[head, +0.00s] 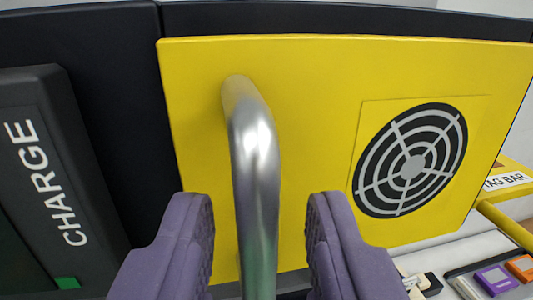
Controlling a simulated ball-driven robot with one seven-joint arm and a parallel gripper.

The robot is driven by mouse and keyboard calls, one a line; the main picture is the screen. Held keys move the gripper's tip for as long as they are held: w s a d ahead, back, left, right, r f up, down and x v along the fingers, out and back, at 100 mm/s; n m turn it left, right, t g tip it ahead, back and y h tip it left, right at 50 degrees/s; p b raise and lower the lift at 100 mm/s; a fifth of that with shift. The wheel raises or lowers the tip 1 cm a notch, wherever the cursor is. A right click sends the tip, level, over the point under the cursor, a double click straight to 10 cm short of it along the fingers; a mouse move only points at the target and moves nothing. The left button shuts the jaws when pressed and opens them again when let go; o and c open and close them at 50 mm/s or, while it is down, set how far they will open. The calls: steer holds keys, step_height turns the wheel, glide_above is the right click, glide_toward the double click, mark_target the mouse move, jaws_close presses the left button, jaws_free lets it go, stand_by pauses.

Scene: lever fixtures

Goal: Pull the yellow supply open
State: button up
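The yellow supply (310,80) is a yellow panel that fills the middle and right of the view, with a round grey-and-black fan grille (412,162) on its right. A silver bar handle (253,150) stands out from its left part and runs down toward me. My gripper (260,225) is open, its purple fingers on either side of the handle. Gaps show between the handle and both fingers. The lower end of the handle is cut off by the bottom edge.
A dark unit with a CHARGE label (45,185) and a small green patch stands at the left. A black surround (340,20) runs behind the yellow panel's top. At the lower right are a yellow piece labelled TAG BAR (503,182) and small purple (496,279) and orange (521,267) items.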

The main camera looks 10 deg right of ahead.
steer(key=shift+w+d, duration=0.15)
steer(key=shift+w, duration=0.9)
jaws_close()
steer(key=shift+s, duration=0.1)
steer(key=s+p, duration=0.1)
steer(key=s, duration=1.4)
steer(key=shift+s+d, duration=0.15)
steer(key=shift+d, duration=0.1)
jaws_free()
